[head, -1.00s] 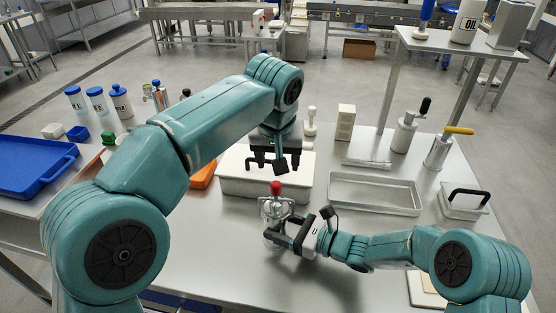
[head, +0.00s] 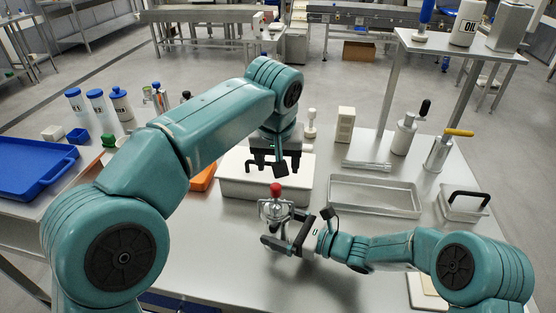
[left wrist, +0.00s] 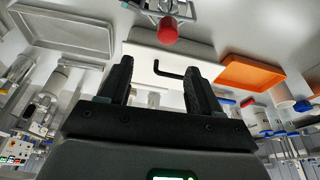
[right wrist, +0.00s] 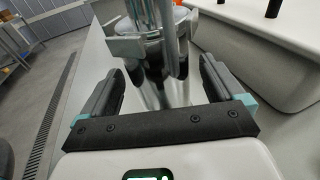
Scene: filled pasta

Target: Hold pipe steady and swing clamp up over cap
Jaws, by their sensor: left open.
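The shiny metal pipe (head: 272,228) stands upright on the table, with the metal clamp (head: 284,208) around its upper part. A red grip (head: 276,189) tops the assembly; it also shows in the left wrist view (left wrist: 168,30). I cannot make out the cap. My right gripper (head: 283,242) has its fingers on either side of the pipe, low down; in the right wrist view the pipe (right wrist: 165,92) stands between them, but firm contact is unclear. My left gripper (head: 268,164) is open and empty, above and behind the red grip, pointing down.
A white lidded box (head: 238,186) with a black handle stands just behind the pipe. An orange tray (head: 204,178) is left of it. An empty metal tray (head: 375,195) lies to the right. The table front around the pipe is clear.

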